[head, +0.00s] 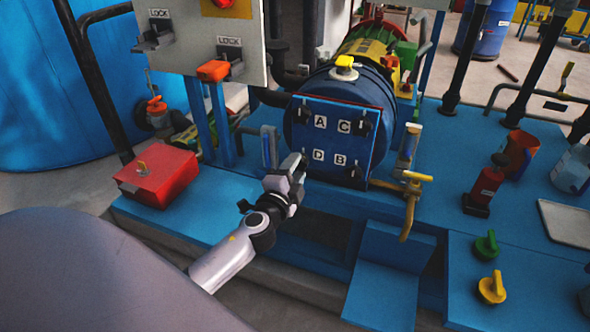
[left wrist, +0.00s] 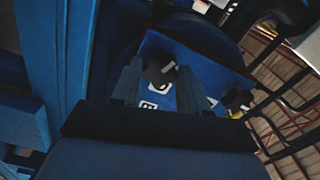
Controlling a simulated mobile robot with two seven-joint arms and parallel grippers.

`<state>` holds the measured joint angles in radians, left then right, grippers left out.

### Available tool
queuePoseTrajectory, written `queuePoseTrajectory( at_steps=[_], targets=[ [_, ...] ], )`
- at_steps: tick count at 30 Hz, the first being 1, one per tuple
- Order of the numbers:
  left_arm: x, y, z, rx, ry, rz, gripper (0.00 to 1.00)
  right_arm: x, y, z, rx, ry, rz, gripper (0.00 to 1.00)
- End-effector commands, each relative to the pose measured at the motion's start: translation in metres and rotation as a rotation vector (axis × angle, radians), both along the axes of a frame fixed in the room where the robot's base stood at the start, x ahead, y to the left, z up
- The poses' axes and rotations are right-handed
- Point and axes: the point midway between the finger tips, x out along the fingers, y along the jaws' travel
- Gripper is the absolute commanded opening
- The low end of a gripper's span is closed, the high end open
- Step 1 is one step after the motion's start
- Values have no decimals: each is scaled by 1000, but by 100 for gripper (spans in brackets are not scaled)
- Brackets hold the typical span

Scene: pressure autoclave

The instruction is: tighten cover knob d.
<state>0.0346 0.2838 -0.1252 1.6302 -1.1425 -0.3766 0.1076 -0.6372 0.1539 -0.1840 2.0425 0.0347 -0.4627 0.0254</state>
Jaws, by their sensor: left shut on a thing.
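The blue square cover (head: 335,143) is on the front of the round vessel in the head view. It carries labels A, C, D and B. Black knobs show beside A (head: 302,115), C (head: 363,128) and B (head: 355,172). Knob d, at the lower left corner beside label D (head: 318,155), is hidden by my left gripper (head: 299,166). In the left wrist view a black knob (left wrist: 161,69) sits between the two fingers of my left gripper (left wrist: 158,84), which is shut on it. Another black knob (left wrist: 237,99) shows to the right. My right gripper is not in view.
A red box (head: 157,176) with a yellow handle stands left of the vessel. A yellow-handled pipe (head: 410,200) sticks out at the cover's lower right. A control panel (head: 200,40) hangs above left. Green (head: 487,245) and yellow (head: 492,288) knobs are at the lower right.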

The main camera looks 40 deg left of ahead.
Motion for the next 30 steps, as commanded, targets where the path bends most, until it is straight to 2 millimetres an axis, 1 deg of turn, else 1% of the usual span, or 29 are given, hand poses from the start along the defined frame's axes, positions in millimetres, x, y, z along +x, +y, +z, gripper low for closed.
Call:
queuePoseTrajectory(
  at_steps=[14, 30],
  targets=[
    [0, 0, 1, 442, 107, 0, 13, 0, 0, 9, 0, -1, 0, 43],
    [0, 0, 2, 923, 224, 0, 13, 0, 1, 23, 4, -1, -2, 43]
  ],
)
